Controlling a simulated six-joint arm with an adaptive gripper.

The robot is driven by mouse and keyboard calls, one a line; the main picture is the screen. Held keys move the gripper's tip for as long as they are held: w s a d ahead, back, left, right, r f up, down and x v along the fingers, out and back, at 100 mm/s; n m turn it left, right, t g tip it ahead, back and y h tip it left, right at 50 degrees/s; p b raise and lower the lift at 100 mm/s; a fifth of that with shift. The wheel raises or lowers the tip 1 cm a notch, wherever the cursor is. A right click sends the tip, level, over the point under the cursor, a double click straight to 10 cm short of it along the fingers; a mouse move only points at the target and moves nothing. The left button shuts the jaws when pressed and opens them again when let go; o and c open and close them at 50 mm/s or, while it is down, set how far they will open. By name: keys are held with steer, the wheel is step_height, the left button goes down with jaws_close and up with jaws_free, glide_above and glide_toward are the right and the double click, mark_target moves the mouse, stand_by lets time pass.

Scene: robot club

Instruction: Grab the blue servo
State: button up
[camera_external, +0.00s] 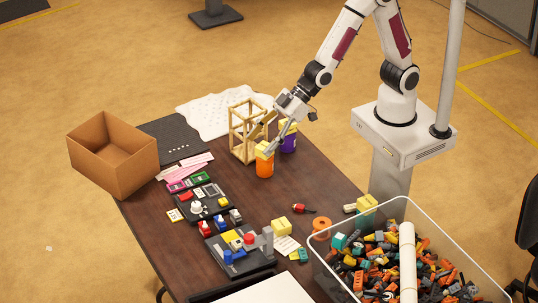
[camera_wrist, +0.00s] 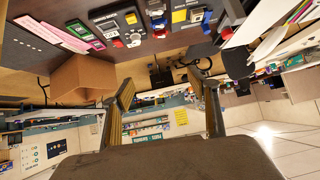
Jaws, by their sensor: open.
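A small blue servo (camera_external: 219,223) sits on the table between a red block (camera_external: 204,228) and a grey one (camera_external: 235,216). My gripper (camera_external: 262,141) is open and empty, above and behind the servo, close to the orange jar (camera_external: 264,166). I cannot tell whether it touches the jar's yellow lid. In the wrist view, both fingers (camera_wrist: 161,86) are apart with nothing between them.
A purple jar (camera_external: 289,143) and a wooden frame (camera_external: 235,145) stand near my gripper. A cardboard box (camera_external: 112,160) is at the left. A fixture with blue and yellow parts (camera_external: 240,262) sits in front of the servo. A parts bin (camera_external: 335,278) is at the front right.

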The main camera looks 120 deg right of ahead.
steer(key=w+a+f+t, duration=0.1)
steer(key=w+f, duration=0.5)
steer(key=f, duration=0.2)
steer(key=t, duration=0.2)
glide_above(235, 211)
steer(key=s, duration=0.3)
steer(key=shift+h, duration=0.3)
steer(key=f, duration=0.8)
steer(key=shift+w+d+f, duration=0.2)
steer(key=shift+f, duration=0.2)
steer(key=shift+w+f, duration=0.15)
steer(key=shift+f, duration=0.65)
steer(key=shift+x, duration=1.3)
steer(key=shift+a, duration=0.1)
